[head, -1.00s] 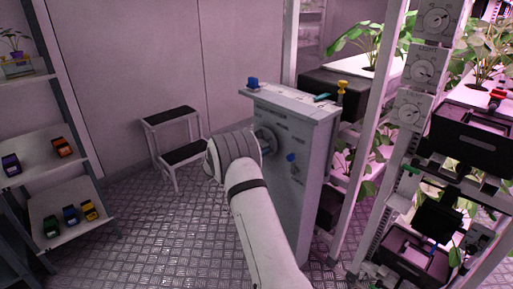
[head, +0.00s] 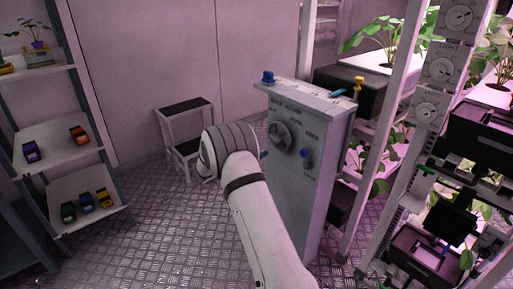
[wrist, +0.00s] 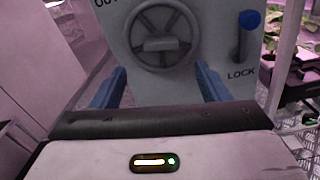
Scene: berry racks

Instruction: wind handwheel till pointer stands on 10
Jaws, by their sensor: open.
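The handwheel (head: 280,136) is a dark spoked wheel on the front of a grey cabinet (head: 297,190). In the wrist view the handwheel (wrist: 160,36) is ahead, a little above the space between my fingers, with a bar across its hub. My gripper (wrist: 160,85) is open, its two blue fingers apart, and nothing shows between them. I cannot tell how far the fingertips are from the wheel. In the head view my arm hides most of the gripper, left of the wheel. The pointer and the scale numbers are not readable.
A blue lock lever (wrist: 245,30) sits right of the wheel, above the word LOCK. A step stool (head: 186,130) stands behind my arm. Shelves with small coloured items (head: 80,133) are at left, plant racks (head: 432,110) at right. Open floor lies at left centre.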

